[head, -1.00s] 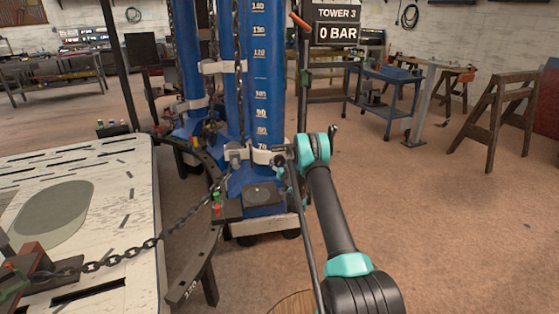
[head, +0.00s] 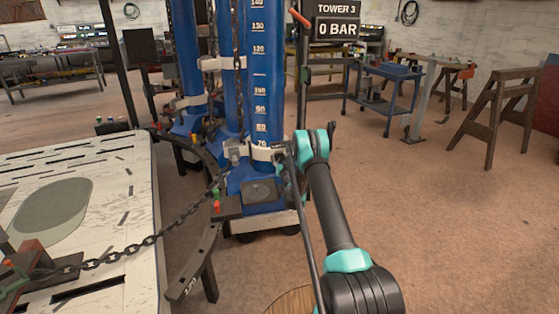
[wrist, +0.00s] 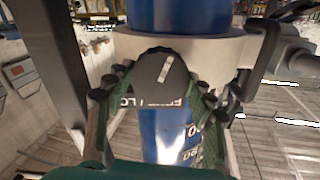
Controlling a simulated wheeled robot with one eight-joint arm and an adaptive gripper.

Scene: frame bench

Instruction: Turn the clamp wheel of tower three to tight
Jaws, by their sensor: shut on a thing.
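Tower three is a blue column (head: 262,90) with a height scale, and a sign (head: 337,19) beside it reads "TOWER 3, 0 BAR". A pale clamp collar (head: 262,154) wraps its lower part near the 70 mark. The collar also shows in the wrist view (wrist: 205,50). The clamp wheel (wrist: 150,68) is dark and rounded, with a white mark slanting up to the right. My gripper (wrist: 158,98) is shut on the wheel, a finger on each side. Lettering below the wheel is partly hidden. In the head view my arm hides the wheel.
A chain (head: 150,240) runs from the white slotted table (head: 110,190) to the towers. A curved dark rail (head: 207,245) stands in front. A blue cart (head: 382,95) and a wooden sawhorse (head: 492,110) stand to the right.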

